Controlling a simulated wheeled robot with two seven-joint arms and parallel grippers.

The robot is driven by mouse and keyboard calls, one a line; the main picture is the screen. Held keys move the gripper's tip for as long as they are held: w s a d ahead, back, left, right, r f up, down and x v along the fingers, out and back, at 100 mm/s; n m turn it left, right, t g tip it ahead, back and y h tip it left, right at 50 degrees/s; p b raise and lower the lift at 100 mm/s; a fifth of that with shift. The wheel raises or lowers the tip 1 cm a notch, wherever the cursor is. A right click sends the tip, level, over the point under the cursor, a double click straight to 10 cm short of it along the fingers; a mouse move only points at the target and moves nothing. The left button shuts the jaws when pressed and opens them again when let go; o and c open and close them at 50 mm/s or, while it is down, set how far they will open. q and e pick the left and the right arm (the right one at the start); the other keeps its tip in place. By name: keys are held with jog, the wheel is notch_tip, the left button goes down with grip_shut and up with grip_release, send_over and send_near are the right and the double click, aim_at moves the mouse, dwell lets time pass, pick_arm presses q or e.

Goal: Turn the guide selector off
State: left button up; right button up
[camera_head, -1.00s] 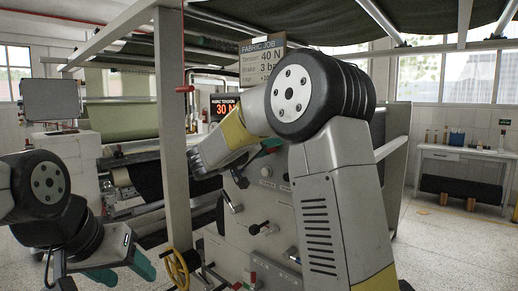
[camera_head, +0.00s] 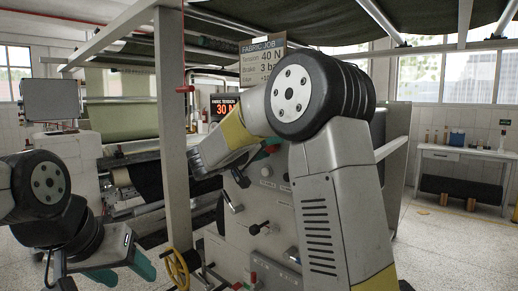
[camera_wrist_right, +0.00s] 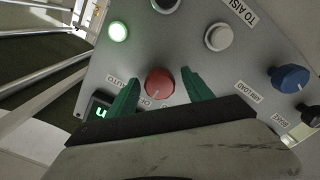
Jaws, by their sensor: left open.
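A red round knob (camera_wrist_right: 160,82) sits on the grey control panel (camera_wrist_right: 150,52) in the right wrist view. Labels beside it include "AUTO" and what looks like "OFF", partly covered; I take it as the guide selector. Which way it points is not clear. My right gripper (camera_wrist_right: 162,88) has its two green fingers on either side of the knob, with visible gaps, so it is open around it. In the head view my right arm hides most of this gripper at the panel. My left gripper (camera_head: 122,272) is open and empty at the lower left, away from the panel.
A yellow handwheel (camera_head: 178,268) and a frame post (camera_head: 173,130) stand left of the panel.

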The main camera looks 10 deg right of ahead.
jog(key=v, duration=0.7)
jog(key=shift+s+a, duration=0.25)
jog(key=shift+a, duration=0.05)
jog(key=s+d+f+n+g+y, duration=0.1)
jog(key=s+d+f+g+y, duration=0.25)
jog(key=s+d+f, duration=0.35)
jog(key=s+d+f+g+y, duration=0.3)
jog(key=s+d+f+y, duration=0.15)
jog(key=s, duration=0.45)
jog(key=s+a+f+n+t+y, duration=0.1)
jog(key=s+a+f+y, duration=0.2)
jog(key=s+a+y, duration=0.5)
jog(key=s+a, duration=0.2)
jog(key=s, duration=0.2)
jog(key=shift+f+t, duration=0.35)
